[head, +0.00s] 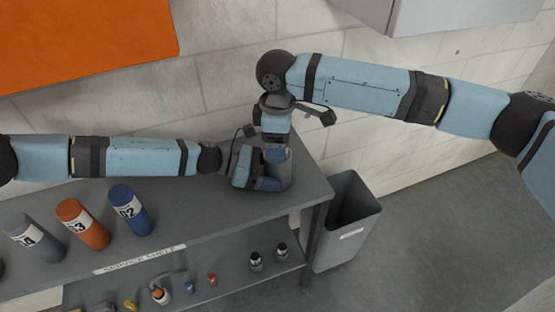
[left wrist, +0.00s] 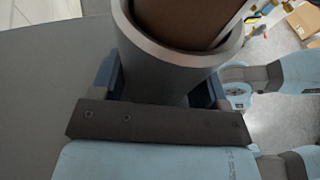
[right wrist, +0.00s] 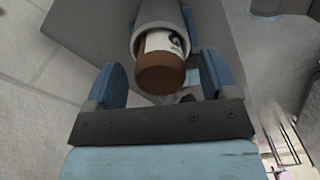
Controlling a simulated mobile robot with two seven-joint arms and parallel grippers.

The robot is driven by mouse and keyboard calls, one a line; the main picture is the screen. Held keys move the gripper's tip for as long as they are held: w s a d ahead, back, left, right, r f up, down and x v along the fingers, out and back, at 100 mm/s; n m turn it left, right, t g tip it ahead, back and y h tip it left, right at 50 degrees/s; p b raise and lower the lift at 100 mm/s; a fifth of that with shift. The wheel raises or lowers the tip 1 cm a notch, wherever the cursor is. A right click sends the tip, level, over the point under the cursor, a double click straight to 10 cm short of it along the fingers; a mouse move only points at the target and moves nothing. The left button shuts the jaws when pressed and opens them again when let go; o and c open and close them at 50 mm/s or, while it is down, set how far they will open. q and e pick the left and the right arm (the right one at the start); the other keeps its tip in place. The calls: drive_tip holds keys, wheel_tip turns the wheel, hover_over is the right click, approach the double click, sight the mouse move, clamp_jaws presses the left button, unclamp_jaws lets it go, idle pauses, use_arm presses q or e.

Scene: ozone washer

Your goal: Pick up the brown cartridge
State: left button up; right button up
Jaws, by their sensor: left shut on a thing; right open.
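The brown cartridge (right wrist: 160,76), with a white label, sticks partly out of a grey cylindrical housing (right wrist: 158,12) in the right wrist view. In the left wrist view the cartridge (left wrist: 180,16) shows inside the rim of the housing (left wrist: 165,58). My left gripper (head: 262,180) is shut on the housing from the side, at the shelf's right end. My right gripper (head: 277,148) is open and points down from above. Its fingers lie either side of the cartridge's end, with visible gaps. In the head view the cartridge is hidden by my right gripper.
Grey, orange and blue cylinders (head: 132,210) stand on the service shelf (head: 190,225) at left. Small bottles (head: 268,257) stand on the lower shelf. A grey bin (head: 345,225) stands right of the shelf. An orange panel (head: 85,40) hangs on the wall.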

drive_tip(key=shift+f, duration=0.5)
drive_tip(key=c, duration=1.4)
drive_tip(key=shift+r, duration=0.15)
wheel_tip(320, 180, up, 18)
